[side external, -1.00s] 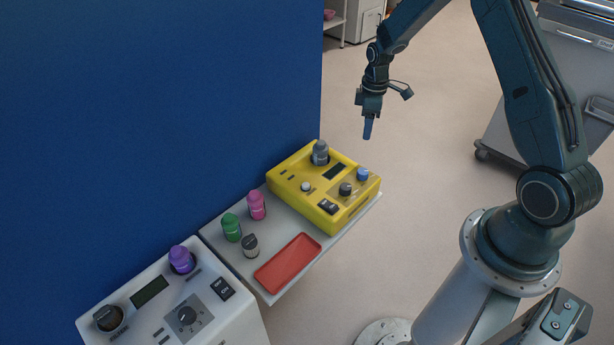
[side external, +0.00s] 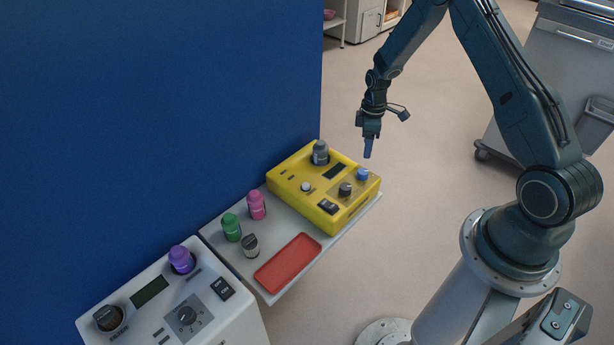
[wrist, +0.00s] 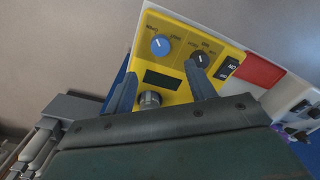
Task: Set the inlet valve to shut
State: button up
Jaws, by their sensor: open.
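A yellow control box (side external: 292,208) sits on the pale shelf and also fills the middle of the wrist view (wrist: 180,96). It carries a blue knob (side external: 362,174) with a white pointer line, seen from above in the wrist view (wrist: 160,46), and a black knob (side external: 345,189) beside it (wrist: 203,60).
Pink (side external: 257,205), green (side external: 231,228) and dark-capped (side external: 250,246) vials and a red tray (side external: 288,263) share the shelf. A white unit (side external: 165,270) stands front left; a blue wall (side external: 160,120) rises behind.

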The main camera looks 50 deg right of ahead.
aim_at(363, 171)
jog(key=shift+s+a+f, duration=0.1)
jog(key=shift+f, duration=2.45)
jog(key=shift+a+f, duration=0.1)
jog(key=shift+f, duration=2.45)
jog(key=c, duration=1)
